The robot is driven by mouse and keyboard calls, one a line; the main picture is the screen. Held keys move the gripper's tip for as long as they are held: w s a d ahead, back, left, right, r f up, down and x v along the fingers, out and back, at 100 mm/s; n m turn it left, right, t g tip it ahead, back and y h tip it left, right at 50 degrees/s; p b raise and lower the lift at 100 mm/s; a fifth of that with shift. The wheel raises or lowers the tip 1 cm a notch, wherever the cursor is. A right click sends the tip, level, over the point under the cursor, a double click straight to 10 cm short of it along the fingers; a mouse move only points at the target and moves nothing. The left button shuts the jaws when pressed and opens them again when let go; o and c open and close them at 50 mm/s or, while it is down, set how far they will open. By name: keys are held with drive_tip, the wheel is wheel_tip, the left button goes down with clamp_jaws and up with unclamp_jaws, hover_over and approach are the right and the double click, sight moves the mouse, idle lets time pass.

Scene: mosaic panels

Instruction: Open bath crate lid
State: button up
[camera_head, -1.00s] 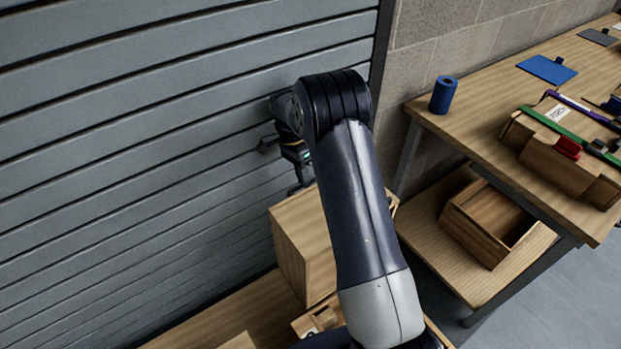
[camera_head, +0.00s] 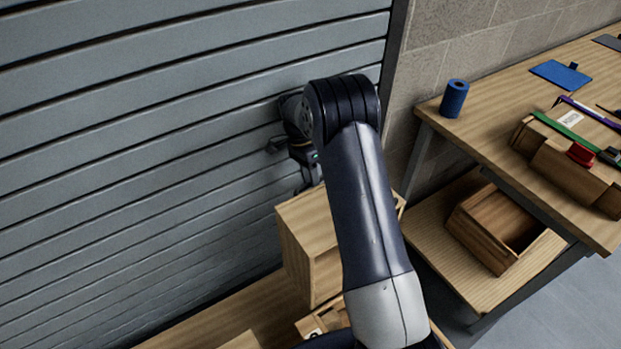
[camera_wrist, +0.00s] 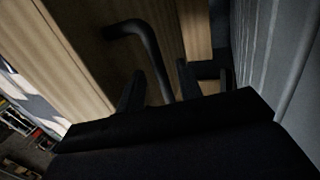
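A tall light-wood crate (camera_head: 297,250) stands on the low bench against the shutter, partly hidden behind my arm. I take it to be the bath crate. In the wrist view its wooden face (camera_wrist: 85,50) carries a black bent handle (camera_wrist: 128,27). My gripper (camera_wrist: 160,67) is open, with one finger on each side of the handle's bar. Gaps show between bar and fingers, so I see no firm hold. In the head view my gripper (camera_head: 305,178) points down at the crate's top, its tips small and dark. The handle is not discernible there.
A grey slatted shutter (camera_head: 150,150) rises close behind the crate. At right, a workbench (camera_head: 480,120) holds a blue cylinder (camera_head: 454,98), a blue plate (camera_head: 560,75) and a wooden tool holder (camera_head: 565,170). An open wooden box (camera_head: 490,245) sits on its lower shelf.

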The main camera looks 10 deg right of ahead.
drive_tip(key=shift+r, duration=0.1)
wheel_tip(320, 180, up, 10)
drive_tip(key=b, duration=0.1)
drive_tip(key=shift+b, duration=0.35)
drive_tip(key=shift+f, duration=0.25)
wheel_tip(320, 180, down, 10)
drive_tip(key=shift+r+p, duration=0.15)
drive_tip(key=shift+p, duration=0.8)
drive_tip(key=shift+s+d+r, duration=0.15)
drive_tip(key=shift+s+r, duration=0.15)
drive_tip(key=shift+s, duration=0.05)
drive_tip(key=shift+w+r, duration=0.1)
drive_tip(key=shift+r, duration=0.05)
